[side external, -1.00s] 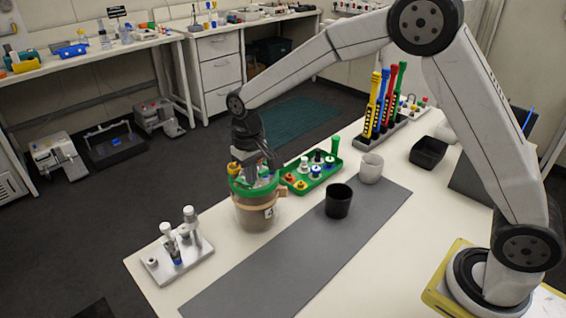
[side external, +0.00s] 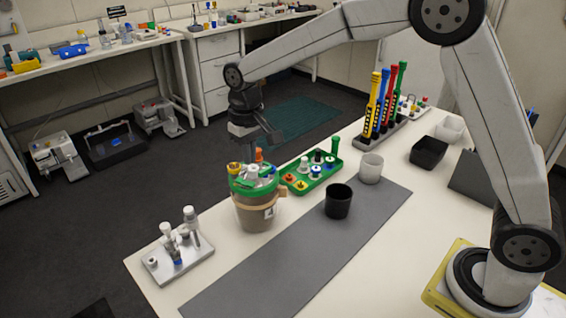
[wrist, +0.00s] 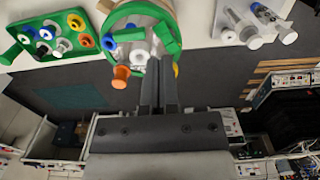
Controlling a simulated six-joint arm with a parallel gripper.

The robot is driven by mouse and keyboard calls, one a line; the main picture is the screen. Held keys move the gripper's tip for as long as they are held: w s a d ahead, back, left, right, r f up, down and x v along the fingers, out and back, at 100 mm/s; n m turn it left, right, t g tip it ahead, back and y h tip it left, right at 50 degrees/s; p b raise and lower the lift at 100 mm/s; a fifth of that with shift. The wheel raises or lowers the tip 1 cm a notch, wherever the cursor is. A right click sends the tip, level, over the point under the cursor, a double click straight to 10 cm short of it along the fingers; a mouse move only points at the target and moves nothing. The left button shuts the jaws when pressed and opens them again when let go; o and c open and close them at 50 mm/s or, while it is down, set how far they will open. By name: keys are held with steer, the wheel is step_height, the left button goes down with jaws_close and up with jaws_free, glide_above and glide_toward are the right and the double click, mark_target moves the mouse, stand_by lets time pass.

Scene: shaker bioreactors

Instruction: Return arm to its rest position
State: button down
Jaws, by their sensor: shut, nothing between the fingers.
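My gripper (side external: 249,153) is above the bioreactor vessel (side external: 258,212), a brown-walled pot with a green-rimmed lid carrying white, blue, yellow and orange fittings. The gripper is shut and empty. In the wrist view, my gripper (wrist: 158,65) has its two dark fingers together, in front of part of the vessel's green lid (wrist: 116,20). The vessel stands upright on the white table. My arm reaches over the table from its base at the lower right.
A green tray (side external: 318,181) of fittings stands right of the vessel. A black cup (side external: 338,203) and white cup (side external: 370,168) stand nearby. A metal rack (side external: 165,268) is at front left. A coloured tool rack (side external: 377,142) and black bin (side external: 428,153) are farther right. The grey mat's (side external: 285,265) front is clear.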

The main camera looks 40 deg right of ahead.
steer(key=shift+r, duration=0.55)
steer(key=shift+s+d, duration=0.1)
steer(key=s+d+f+t, duration=0.1)
steer(key=s+d+f, duration=0.1)
steer(key=s, duration=0.4)
steer(key=s+d+f, duration=0.3)
steer(key=s+d, duration=0.1)
steer(key=s, duration=0.3)
steer(key=s+d+f+t, duration=0.1)
steer(key=s+d+f, duration=0.1)
steer(key=s, duration=0.5)
steer(key=shift+s+d+f+t, duration=0.2)
steer(key=shift+d+f+t, duration=0.1)
steer(key=shift+d, duration=0.4)
